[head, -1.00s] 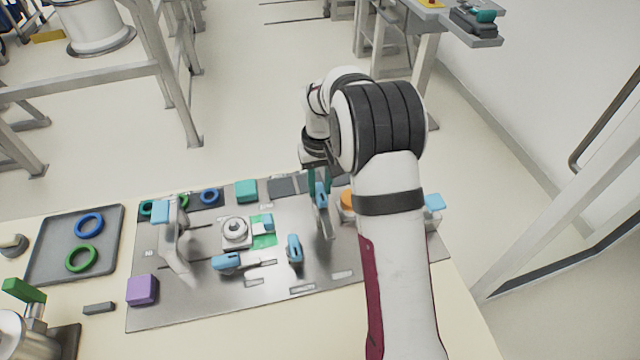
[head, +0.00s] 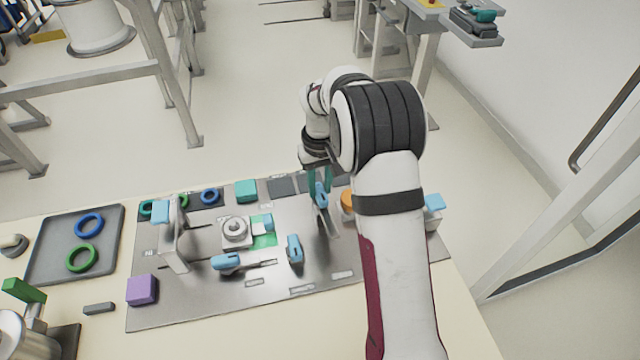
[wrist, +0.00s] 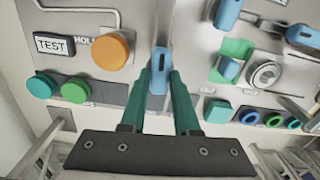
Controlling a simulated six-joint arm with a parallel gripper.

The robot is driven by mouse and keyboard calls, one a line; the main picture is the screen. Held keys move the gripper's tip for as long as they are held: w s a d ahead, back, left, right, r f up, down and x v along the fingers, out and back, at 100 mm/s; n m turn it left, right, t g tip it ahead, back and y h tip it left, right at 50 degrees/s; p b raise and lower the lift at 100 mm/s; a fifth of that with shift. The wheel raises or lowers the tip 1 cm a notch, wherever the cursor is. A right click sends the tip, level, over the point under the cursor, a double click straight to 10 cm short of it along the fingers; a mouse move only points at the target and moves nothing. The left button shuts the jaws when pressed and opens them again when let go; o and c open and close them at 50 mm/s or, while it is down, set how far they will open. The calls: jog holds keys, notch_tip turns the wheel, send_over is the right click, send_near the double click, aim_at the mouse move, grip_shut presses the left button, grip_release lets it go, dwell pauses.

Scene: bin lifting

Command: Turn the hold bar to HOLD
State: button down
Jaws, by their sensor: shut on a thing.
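My gripper (wrist: 160,85) has its two green fingers closed around a blue handle (wrist: 160,62) in the wrist view. In the head view, my gripper (head: 319,180) is at the far right part of the metal panel, with the blue handle (head: 321,195) between its fingers. A grey bar (head: 331,224) extends from the handle toward the near side. The bar's far end and the rest of the label are hidden.
An orange knob (wrist: 111,50) is close to the left of my gripper, with a "TEST" label (wrist: 53,45) and teal and green buttons (wrist: 75,90) beyond. Other blue-handled levers (head: 294,248) and a round dial (head: 235,229) stand left on the panel (head: 200,312).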

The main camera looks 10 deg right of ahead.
jog(key=n, duration=0.8)
jog(key=shift+n, duration=0.3)
jog(key=n, duration=0.4)
jog(key=shift+n, duration=2.1)
jog(key=c, duration=0.6)
grip_release()
jog(key=shift+c, duration=0.2)
jog(key=shift+r, duration=0.1)
notch_tip(320, 180, up, 16)
jog(key=shift+f, duration=0.2)
